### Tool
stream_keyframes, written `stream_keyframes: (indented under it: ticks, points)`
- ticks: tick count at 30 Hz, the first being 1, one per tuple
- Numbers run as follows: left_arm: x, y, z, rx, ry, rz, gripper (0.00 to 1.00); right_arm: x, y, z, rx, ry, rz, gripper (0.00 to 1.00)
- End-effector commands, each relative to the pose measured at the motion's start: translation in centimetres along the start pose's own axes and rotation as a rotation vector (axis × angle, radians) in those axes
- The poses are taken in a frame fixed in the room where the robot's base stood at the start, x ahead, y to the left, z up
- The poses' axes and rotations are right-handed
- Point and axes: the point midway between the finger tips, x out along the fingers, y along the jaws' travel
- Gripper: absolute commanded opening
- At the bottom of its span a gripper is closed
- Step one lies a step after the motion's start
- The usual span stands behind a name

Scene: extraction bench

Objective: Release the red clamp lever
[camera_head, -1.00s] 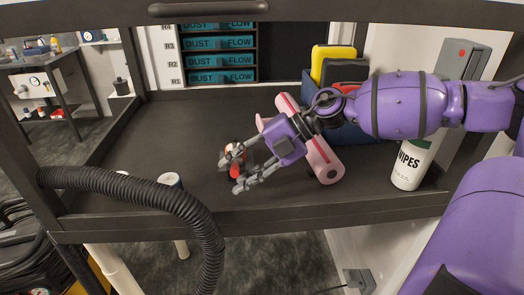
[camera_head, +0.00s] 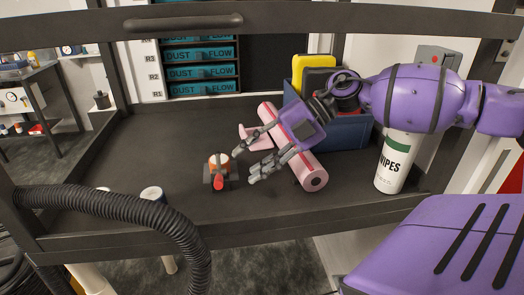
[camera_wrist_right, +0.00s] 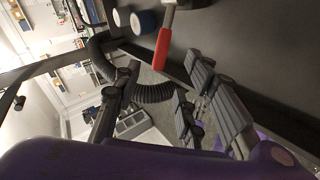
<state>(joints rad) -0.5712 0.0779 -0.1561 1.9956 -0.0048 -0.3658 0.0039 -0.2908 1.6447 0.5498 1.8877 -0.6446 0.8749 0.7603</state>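The clamp (camera_head: 219,161) is a small orange and dark grey device standing on the dark bench top. Its red lever (camera_head: 218,183) points toward the front of the bench. The red lever also shows in the right wrist view (camera_wrist_right: 162,50), at the top, with a grey shaft above it. My right gripper (camera_head: 245,166) is just right of the clamp, with its fingers apart and nothing between them. In the wrist view the fingers are to the right of and below the lever, apart from it. My left gripper is not in view.
A pink roll (camera_head: 294,150) lies behind and beneath my right gripper. A blue bin (camera_head: 345,132) and a wipes canister (camera_head: 395,162) stand to the right. The back left is clear.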

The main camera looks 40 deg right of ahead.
Motion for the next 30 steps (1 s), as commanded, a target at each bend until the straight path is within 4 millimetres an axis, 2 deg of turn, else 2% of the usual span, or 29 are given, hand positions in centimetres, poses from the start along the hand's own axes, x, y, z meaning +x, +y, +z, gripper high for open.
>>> stream_keyframes:
  ticks: [3,8,30]
  points:
    - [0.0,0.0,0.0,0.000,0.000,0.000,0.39,-1.6,0.0,0.0,0.000,0.000,0.002,0.38]
    - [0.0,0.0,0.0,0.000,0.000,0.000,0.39,-2.5,0.0,0.0,0.000,-0.001,0.000,0.38]
    - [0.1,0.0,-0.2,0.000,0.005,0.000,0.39,-2.5,0.0,0.0,-0.001,0.000,-0.001,0.38]
